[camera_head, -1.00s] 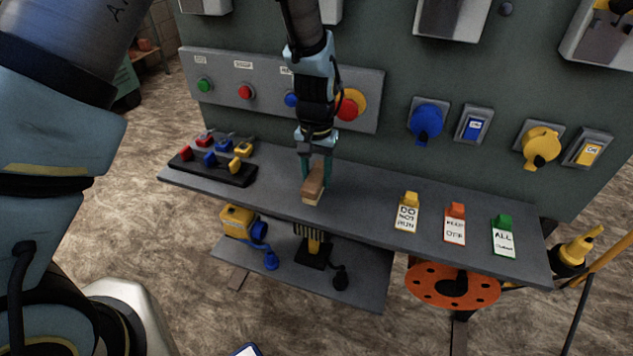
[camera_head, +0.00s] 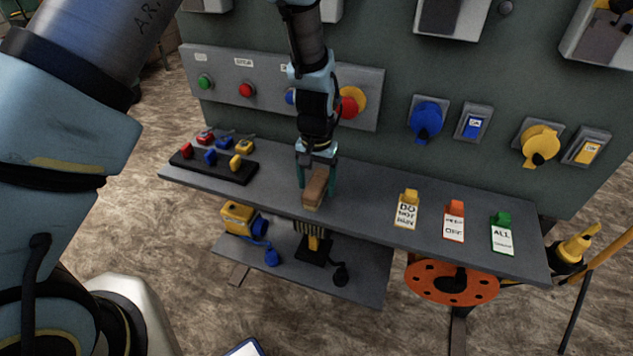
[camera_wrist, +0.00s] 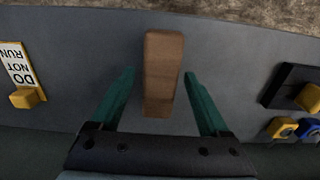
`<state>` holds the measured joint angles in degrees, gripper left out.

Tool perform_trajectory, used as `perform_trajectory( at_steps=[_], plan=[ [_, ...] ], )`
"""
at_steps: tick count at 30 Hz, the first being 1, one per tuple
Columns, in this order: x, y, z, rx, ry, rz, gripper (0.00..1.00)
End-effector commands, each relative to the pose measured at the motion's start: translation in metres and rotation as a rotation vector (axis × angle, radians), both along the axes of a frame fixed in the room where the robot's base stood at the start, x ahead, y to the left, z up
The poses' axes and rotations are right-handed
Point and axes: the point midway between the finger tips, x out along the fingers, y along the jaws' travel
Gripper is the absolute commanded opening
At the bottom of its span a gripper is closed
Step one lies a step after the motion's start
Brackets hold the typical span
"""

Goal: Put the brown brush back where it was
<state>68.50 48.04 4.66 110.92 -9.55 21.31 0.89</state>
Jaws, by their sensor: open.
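The brown brush (camera_head: 315,188) lies on the grey shelf (camera_head: 372,199) below the panel, near the shelf's front edge. In the wrist view the brush (camera_wrist: 163,72) shows as a long wooden block pointing away from me. My gripper (camera_head: 317,187) is open around the rear part of the brush. In the wrist view its two green fingers (camera_wrist: 159,82) stand one on each side of the brush, with a gap on both sides. The underside of the brush is mostly hidden.
To the right stand yellow (camera_head: 407,210), orange (camera_head: 454,222) and green (camera_head: 501,234) tags. A lower shelf (camera_head: 355,279) holds a yellow device (camera_head: 240,217). The panel's buttons and knobs are close behind my arm.

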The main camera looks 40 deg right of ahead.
Motion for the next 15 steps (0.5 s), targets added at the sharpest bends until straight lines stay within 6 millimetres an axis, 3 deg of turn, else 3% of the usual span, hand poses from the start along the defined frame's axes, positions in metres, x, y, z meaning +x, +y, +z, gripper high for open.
perform_trajectory(
  at_steps=[8, 15],
  plan=[
    [0.0, -0.001, 0.011, -0.002, -0.001, 0.0, 0.79],
    [0.0, -0.001, 0.054, -0.006, -0.002, 0.0, 0.79]
  ],
)
